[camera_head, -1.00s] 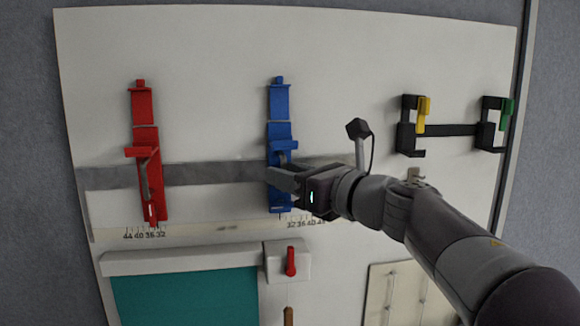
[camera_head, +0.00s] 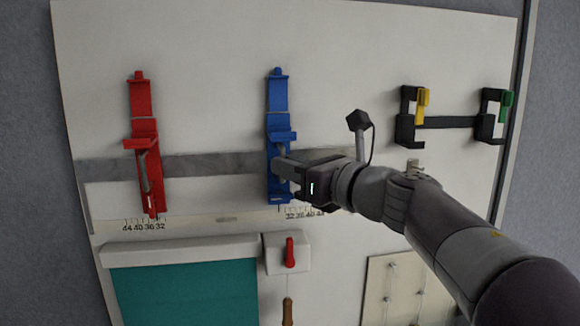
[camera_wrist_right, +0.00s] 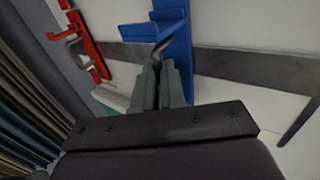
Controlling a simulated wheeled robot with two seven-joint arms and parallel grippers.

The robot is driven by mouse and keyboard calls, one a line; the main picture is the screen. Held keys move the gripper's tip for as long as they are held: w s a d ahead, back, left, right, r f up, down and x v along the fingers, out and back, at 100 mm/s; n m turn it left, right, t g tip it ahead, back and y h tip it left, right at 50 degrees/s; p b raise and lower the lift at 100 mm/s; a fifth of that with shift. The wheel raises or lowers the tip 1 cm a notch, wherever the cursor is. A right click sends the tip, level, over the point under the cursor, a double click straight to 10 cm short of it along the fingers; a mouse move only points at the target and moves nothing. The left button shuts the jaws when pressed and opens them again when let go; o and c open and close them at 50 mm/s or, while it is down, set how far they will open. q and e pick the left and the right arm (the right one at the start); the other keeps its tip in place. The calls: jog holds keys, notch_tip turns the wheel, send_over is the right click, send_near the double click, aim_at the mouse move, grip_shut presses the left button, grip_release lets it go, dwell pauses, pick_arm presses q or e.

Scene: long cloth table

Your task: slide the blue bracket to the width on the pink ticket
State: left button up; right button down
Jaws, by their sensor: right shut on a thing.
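The blue bracket (camera_head: 278,97) stands upright on a horizontal grey rail (camera_head: 210,163) on the white board. Its lower end is just left of the 32 on a printed scale (camera_head: 303,215). My right gripper (camera_head: 284,164) is shut on the blue bracket's grey handle, low on its front. In the right wrist view the fingers (camera_wrist_right: 161,80) close on the bent grey handle (camera_wrist_right: 161,50) below the blue body (camera_wrist_right: 172,28). The fingers hide part of the bracket in the head view. No pink ticket is visible. My left gripper is out of view.
A red bracket (camera_head: 142,100) is on the rail at left, above its own scale (camera_head: 144,226). Black clamps with yellow (camera_head: 422,104) and green (camera_head: 507,103) parts hang at right. A red switch (camera_head: 290,252) and teal panel (camera_head: 185,290) are below. The rail between brackets is clear.

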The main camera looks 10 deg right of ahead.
dwell(0.8)
jog(key=shift+d+r+b, duration=0.1)
jog(key=shift+d+b, duration=0.45)
jog(key=shift+d, duration=0.6)
jog(key=c, duration=1.2)
grip_release()
